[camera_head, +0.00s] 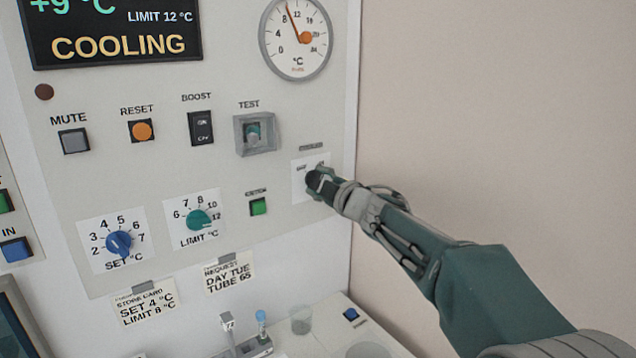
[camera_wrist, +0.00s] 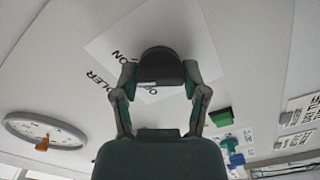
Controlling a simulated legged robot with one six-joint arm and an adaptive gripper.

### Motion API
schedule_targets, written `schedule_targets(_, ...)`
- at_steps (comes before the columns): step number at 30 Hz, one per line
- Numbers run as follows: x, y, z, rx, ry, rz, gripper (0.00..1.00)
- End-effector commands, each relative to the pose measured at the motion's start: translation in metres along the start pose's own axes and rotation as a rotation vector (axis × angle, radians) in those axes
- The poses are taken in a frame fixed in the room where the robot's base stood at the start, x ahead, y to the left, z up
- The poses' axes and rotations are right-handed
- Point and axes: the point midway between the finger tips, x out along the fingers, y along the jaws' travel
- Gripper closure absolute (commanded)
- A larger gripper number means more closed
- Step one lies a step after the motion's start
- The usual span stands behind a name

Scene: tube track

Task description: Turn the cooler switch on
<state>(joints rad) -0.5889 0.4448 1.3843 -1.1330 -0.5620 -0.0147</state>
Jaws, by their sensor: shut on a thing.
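The cooler switch is a dark round knob (camera_wrist: 161,66) on a white label plate (camera_wrist: 112,44) with COOLER and ON lettering partly in view in the wrist view. A short pale line shows on its edge nearest my gripper, beside lettering that is partly hidden. My gripper (camera_wrist: 160,76) has one finger on each side of the knob and is shut on it. In the head view my gripper (camera_head: 318,180) reaches the plate (camera_head: 301,192) at the panel's right edge and hides most of the knob.
Left of it are the TEST switch (camera_head: 255,133) in a raised guard, a green button (camera_head: 258,206) and the LIMIT knob (camera_head: 199,219). A dial (camera_head: 296,38) is above. The display (camera_head: 112,30) reads COOLING. A tube rack (camera_head: 247,347) stands below. The wall at right is bare.

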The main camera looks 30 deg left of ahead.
Motion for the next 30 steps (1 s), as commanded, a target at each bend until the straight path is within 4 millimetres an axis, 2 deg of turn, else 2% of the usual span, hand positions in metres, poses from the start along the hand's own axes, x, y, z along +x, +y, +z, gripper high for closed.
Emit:
schedule_targets(1, 0.0009, -0.0062, 0.0041, 0.036, -0.007, -0.010, 0.91)
schedule_targets(12, 0.0010, -0.0071, 0.0046, 0.199, -0.009, -0.011, 0.91)
schedule_targets(29, 0.0011, -0.0075, 0.0048, 0.228, -0.009, -0.011, 0.91)
schedule_targets(30, 0.0011, -0.0075, 0.0048, 0.228, -0.010, -0.011, 0.30)
